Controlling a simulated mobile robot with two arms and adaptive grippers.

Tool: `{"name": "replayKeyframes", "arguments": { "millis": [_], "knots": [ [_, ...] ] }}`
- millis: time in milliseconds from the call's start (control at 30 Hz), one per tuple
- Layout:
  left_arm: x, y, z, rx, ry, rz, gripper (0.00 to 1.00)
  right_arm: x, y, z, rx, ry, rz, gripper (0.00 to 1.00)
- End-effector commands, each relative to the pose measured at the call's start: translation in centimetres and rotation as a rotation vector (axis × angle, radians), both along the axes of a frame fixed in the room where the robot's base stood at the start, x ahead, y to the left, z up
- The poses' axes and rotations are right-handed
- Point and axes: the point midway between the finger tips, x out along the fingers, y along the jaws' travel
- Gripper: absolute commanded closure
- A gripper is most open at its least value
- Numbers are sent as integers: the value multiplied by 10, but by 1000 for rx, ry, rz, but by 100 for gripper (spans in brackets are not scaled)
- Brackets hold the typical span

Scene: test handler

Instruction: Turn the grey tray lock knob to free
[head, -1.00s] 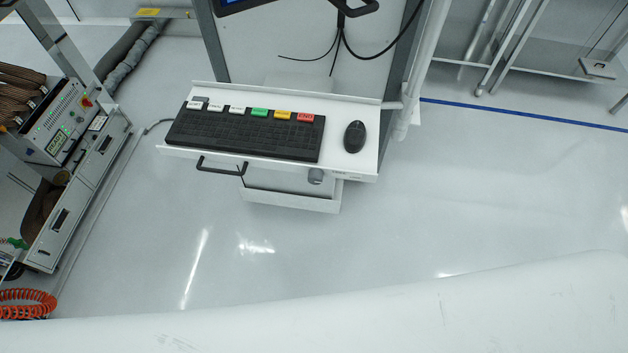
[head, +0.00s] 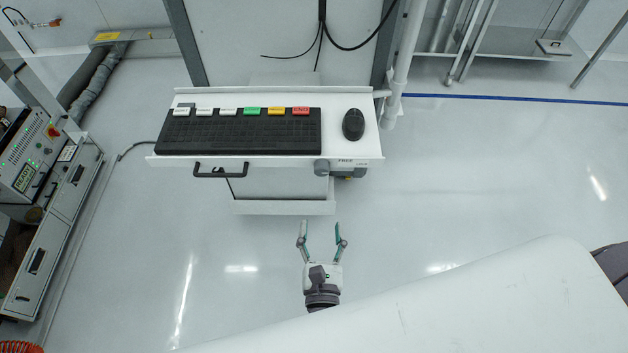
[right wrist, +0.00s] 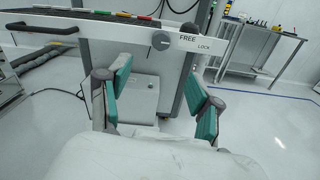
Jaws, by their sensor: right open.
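The grey tray lock knob (head: 322,167) sits on the front edge of the white keyboard tray (head: 368,150), right of the black handle. In the right wrist view the knob (right wrist: 161,40) is round, with the label FREE (right wrist: 187,38) beside it and LOCK (right wrist: 204,49) lower right. A pointer on the knob is too small to read. My right gripper (head: 322,228) is open and empty, in front of and below the tray, apart from the knob. In the right wrist view its teal-padded fingers (right wrist: 162,98) stand wide apart below the knob. My left gripper is not in view.
A black keyboard (head: 238,132) with coloured keys and a mouse (head: 353,124) lie on the tray. A black handle (head: 220,171) sticks out of its front edge. A grey machine (head: 45,200) stands at the left. The floor in front of the tray is clear.

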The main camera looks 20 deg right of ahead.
Motion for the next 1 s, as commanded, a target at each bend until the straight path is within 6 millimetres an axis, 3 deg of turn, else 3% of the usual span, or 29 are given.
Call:
{"name": "replayKeyframes", "arguments": {
  "millis": [233, 600, 800, 1000],
  "knots": [
    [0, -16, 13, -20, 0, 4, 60, 34, -10, 5, 5, -6, -4, 36],
    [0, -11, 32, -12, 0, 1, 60, 107, -31, 4, 1, -5, -3, 36],
    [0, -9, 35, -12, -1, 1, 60, 127, -37, 2, 1, -2, -1, 36],
    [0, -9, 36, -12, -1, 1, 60, 132, -38, 1, 2, -1, -1, 36]
  ]
}}
